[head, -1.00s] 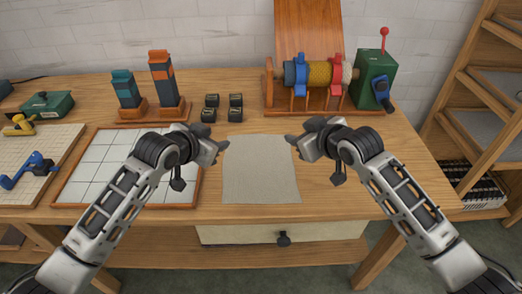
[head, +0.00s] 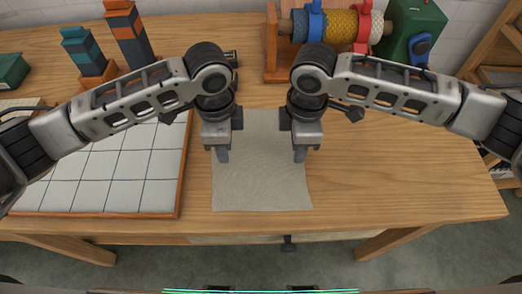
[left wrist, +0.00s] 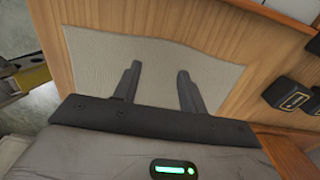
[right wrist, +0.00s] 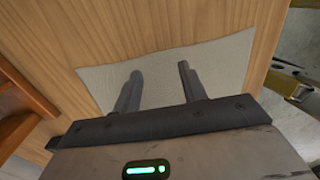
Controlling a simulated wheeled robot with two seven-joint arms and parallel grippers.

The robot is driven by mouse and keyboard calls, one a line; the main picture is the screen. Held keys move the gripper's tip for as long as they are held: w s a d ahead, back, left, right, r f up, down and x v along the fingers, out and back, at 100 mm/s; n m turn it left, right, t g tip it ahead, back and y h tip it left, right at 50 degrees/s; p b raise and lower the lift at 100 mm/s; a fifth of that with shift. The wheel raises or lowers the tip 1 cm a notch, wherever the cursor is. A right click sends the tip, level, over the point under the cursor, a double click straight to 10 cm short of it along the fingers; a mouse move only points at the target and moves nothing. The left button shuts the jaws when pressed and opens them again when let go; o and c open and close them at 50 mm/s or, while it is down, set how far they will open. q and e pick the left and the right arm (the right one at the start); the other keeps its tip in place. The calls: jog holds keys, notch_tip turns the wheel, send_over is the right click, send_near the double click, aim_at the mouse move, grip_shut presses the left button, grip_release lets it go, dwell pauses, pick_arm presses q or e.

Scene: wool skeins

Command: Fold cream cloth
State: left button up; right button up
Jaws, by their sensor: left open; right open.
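The cream cloth (head: 261,178) lies flat and unfolded on the wooden table near its front edge. It also shows in the left wrist view (left wrist: 150,62) and the right wrist view (right wrist: 165,78). My left gripper (head: 221,156) is open and empty over the cloth's left side, and its fingers show apart in the left wrist view (left wrist: 156,75). My right gripper (head: 300,155) is open and empty over the cloth's right side, fingers apart in the right wrist view (right wrist: 158,70). Whether the fingertips touch the cloth is unclear.
A white tiled board with a wooden rim (head: 180,190) lies just left of the cloth. Two stacked block towers (head: 128,35) stand at the back left. A drum winder (head: 338,26) and a green box (head: 412,30) stand at the back. The table right of the cloth is clear.

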pick_arm(q)
jog(key=shift+f, duration=0.95)
pick_arm(e)
jog(key=shift+f, duration=0.95)
pick_arm(q)
jog(key=shift+f, duration=0.1)
pick_arm(e)
jog(key=shift+f, duration=0.1)
pick_arm(q)
grip_shut()
pick_arm(e)
grip_shut()
